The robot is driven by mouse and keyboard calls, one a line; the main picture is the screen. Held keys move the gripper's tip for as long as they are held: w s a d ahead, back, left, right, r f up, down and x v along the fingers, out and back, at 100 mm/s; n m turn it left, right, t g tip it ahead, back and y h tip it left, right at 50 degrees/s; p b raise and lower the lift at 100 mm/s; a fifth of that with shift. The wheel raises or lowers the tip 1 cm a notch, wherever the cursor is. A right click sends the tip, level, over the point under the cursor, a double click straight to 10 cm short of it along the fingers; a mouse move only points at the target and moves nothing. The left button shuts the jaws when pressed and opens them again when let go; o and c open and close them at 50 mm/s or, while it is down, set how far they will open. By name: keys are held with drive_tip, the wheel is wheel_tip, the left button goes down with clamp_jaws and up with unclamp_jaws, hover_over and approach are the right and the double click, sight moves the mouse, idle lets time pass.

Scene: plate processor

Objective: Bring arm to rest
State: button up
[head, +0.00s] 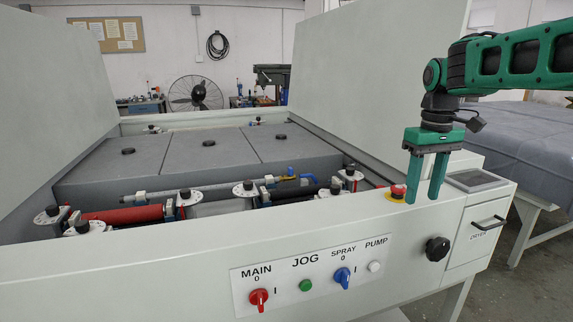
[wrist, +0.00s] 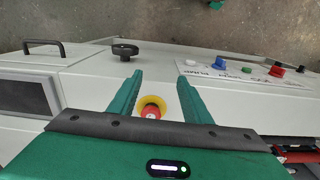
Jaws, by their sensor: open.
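My gripper (head: 424,198) is green and points down over the right end of the plate processor's front ledge in the head view. Its two fingers are apart with nothing between them. The arm reaches in from the right edge of the picture. A red stop button on a yellow base (head: 397,192) is just left of the fingers in the head view. In the wrist view the button (wrist: 151,108) shows between the open fingers (wrist: 160,79), nearer the palm than the tips. I cannot tell whether a finger touches the ledge.
The front panel (head: 308,272) carries a red MAIN knob (head: 259,297), a green JOG button (head: 305,285), a blue SPRAY knob (head: 343,276) and a white PUMP button (head: 375,266). A black knob (head: 437,248) and a handled dryer door (head: 489,226) are to the right. Raised side covers flank the machine.

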drive_tip(key=s+d+f+m, duration=0.3)
drive_tip(key=s+f, duration=0.1)
drive_tip(key=s, duration=0.6)
drive_tip(key=s+d+f+m, duration=0.3)
drive_tip(key=s+f, duration=0.2)
drive_tip(key=s, duration=0.6)
drive_tip(key=s+d+f+m, duration=0.3)
drive_tip(key=s+f, duration=0.2)
drive_tip(key=s, duration=0.5)
drive_tip(key=shift+s+f+m, duration=0.25)
drive_tip(key=shift+m, duration=0.05)
